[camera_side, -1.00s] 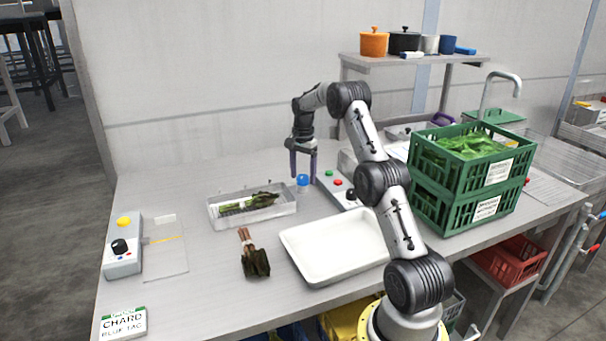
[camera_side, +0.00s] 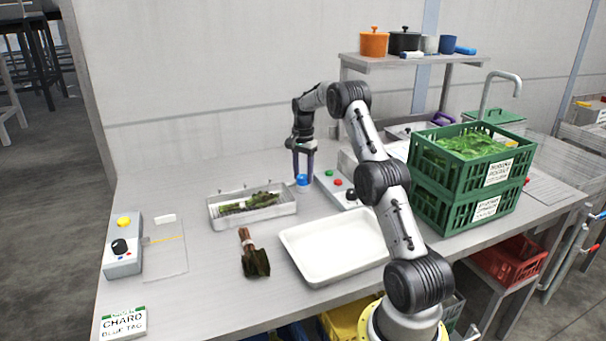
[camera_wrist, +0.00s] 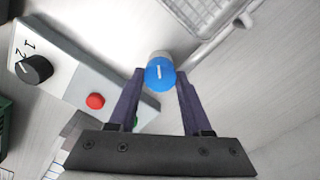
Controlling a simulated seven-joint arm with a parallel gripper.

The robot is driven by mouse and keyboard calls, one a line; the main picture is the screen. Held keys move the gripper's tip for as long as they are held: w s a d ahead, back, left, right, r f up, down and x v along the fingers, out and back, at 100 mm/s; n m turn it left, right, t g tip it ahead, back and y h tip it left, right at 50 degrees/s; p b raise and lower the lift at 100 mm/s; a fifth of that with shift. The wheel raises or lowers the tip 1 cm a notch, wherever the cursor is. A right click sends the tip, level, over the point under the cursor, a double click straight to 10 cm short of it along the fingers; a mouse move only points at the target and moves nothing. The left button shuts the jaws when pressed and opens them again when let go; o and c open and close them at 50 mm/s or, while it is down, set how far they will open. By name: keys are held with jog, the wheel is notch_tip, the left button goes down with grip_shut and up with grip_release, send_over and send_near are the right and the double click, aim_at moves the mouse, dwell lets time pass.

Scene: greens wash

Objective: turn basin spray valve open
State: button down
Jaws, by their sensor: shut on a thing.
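The spray valve shows as a blue round knob (camera_side: 302,180) with a white line on its face. It stands on the table just right of the wire-edged basin (camera_side: 252,205), which holds green leaves (camera_side: 250,202). My gripper (camera_side: 303,181) points down over the knob, its purple fingers on either side. In the wrist view the knob (camera_wrist: 160,73) sits between the fingertips of my gripper (camera_wrist: 158,76), with its white line running nearly up and down. The fingers are shut on the knob.
A control box (camera_side: 342,189) with green and red buttons and a black dial stands right of the knob. A white tray (camera_side: 333,245) and a tied leaf bunch (camera_side: 253,255) lie nearer. Stacked green crates (camera_side: 470,180) stand at right.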

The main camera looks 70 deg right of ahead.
jog(key=n, duration=0.8)
jog(key=shift+r+n, duration=0.1)
jog(key=shift+n, duration=0.2)
jog(key=n, duration=0.4)
jog(key=shift+w+n, duration=0.1)
jog(key=shift+n, duration=2.4)
jog(key=shift+c, duration=1.7)
grip_release()
